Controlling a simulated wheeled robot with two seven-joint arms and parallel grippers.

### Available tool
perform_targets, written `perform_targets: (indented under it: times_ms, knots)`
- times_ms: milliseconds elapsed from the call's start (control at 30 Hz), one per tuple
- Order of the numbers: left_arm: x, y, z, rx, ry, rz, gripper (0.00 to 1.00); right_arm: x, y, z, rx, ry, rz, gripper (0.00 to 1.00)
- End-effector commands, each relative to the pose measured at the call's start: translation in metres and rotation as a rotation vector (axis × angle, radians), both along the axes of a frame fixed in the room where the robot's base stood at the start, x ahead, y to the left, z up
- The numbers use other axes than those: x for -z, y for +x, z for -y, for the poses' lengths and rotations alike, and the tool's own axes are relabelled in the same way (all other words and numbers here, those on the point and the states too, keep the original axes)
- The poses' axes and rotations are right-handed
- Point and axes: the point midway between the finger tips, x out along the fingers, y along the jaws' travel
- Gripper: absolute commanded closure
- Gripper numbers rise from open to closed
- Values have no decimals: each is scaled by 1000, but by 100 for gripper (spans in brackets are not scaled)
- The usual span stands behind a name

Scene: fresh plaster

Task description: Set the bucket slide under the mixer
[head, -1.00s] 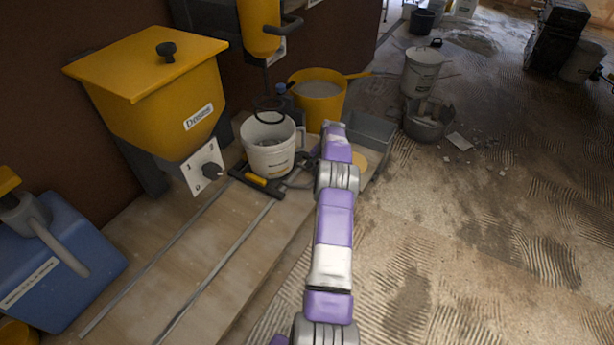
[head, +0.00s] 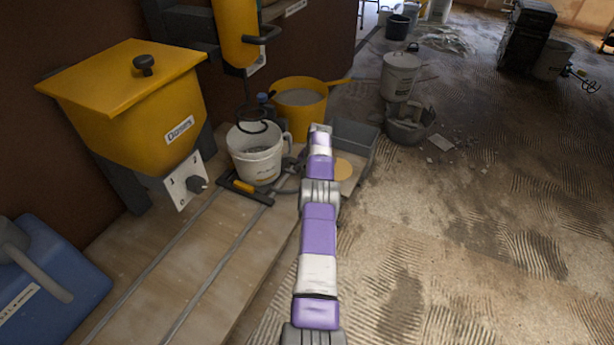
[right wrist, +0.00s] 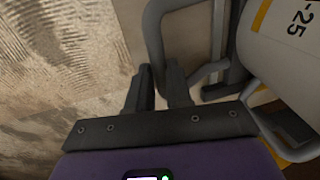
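The yellow mixer (head: 236,35) hangs on the dark wall. Its black rod and ring (head: 250,127) overlap the top of a white bucket (head: 256,158) in the picture; I cannot tell their depth. The bucket stands upright on the dark bucket slide with its yellow-marked front bar (head: 243,187), at the far end of two rails. In the right wrist view the bucket (right wrist: 285,45) is at the right. There my right gripper (right wrist: 161,72) has its fingers slightly apart by a grey tubular handle (right wrist: 153,30); whether they clamp it is unclear. My left gripper is not in view.
A yellow hopper (head: 130,110) with a dial stands left of the rails (head: 215,275). A blue canister (head: 50,285) is at lower left. A yellow bucket (head: 298,112) and a grey tray (head: 352,140) crowd behind the slide. The floor at right is mostly open.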

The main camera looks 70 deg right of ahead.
Motion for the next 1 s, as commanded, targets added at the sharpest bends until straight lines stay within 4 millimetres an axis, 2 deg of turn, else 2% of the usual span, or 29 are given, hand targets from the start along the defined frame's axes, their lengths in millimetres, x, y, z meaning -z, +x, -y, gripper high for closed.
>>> perform_targets:
  times_ms: [33, 167, 467, 567, 800, 1000]
  knots:
    - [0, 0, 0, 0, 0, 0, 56, -3, 0, 4, 3, -17, 4, 74]
    - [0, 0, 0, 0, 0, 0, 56, -3, 0, 3, 4, -13, 2, 56]
    - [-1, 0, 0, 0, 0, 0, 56, -5, -1, 2, 2, -8, 1, 56]
    - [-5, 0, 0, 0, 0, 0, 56, -16, -3, 2, 3, -9, 1, 56]
    - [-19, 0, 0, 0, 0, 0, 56, -57, -11, 1, 4, -10, 1, 56]
    - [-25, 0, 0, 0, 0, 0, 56, -75, -15, 1, 3, -11, 1, 56]
